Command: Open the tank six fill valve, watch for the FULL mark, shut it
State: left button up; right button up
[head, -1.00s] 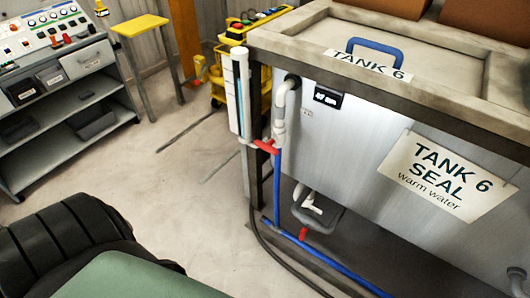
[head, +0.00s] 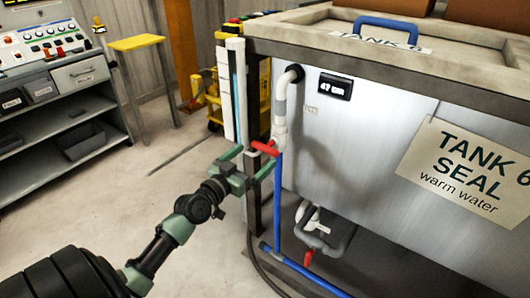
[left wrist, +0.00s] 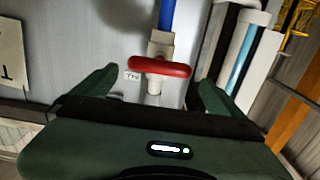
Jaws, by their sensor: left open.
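The fill valve's red handle (head: 265,148) sits on the pipe at tank 6's left front corner, lying crosswise to the blue pipe. In the left wrist view the red handle (left wrist: 160,67) shows between my fingers, with a small label beside it. My left gripper (head: 253,161) is open and empty, its two green fingers either side of the valve; I cannot tell whether they touch it. A sight tube (head: 237,85) with a blue column stands left of the pipe. No FULL mark is readable. The tank (head: 370,125) has a "TANK 6 SEAL warm water" sign. My right gripper is out of view.
A second red handle (head: 309,256) is on the low pipework under the tank. A small dark display (head: 335,86) is on the tank front. A control-panel bench (head: 75,120) and a yellow stool (head: 137,43) stand at left. Open floor lies between.

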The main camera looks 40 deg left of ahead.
aim_at(263, 150)
pick_arm(q)
jog(key=w, duration=0.6)
jog(key=shift+w, duration=0.15)
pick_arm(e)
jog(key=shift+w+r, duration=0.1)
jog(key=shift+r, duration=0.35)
pick_arm(q)
jog(key=c, duration=1.1)
